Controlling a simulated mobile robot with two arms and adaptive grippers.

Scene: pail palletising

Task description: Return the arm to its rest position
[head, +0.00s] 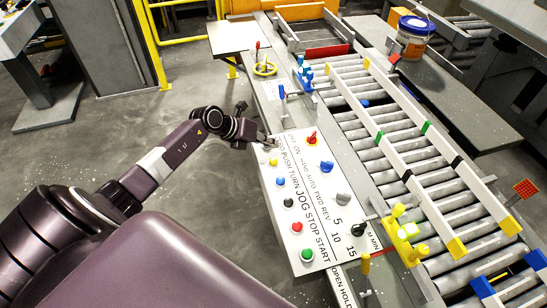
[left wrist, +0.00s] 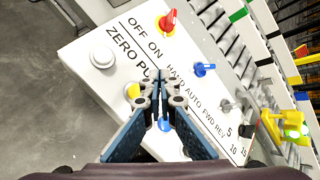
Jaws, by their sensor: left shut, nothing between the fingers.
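My left gripper (head: 264,141) is at the end of my outstretched left arm, over the upper left edge of a white control panel (head: 305,185). In the left wrist view my gripper (left wrist: 160,80) has its fingertips together with nothing between them, above the panel (left wrist: 125,35). A yellow button (left wrist: 132,91) and a blue button (left wrist: 164,125) show partly behind the fingers. A white button (left wrist: 102,57) lies left of the fingertips, apart from them. A red switch (left wrist: 168,22) and a blue switch (left wrist: 204,69) are beyond. My right gripper is not in view.
A roller conveyor (head: 380,155) with rails runs along the panel's right side. A yellow handwheel (head: 264,69) and blue valve parts (head: 304,75) stand beyond the panel. A pail (head: 414,37) stands at the back right. Open grey floor (head: 210,185) lies left of the panel.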

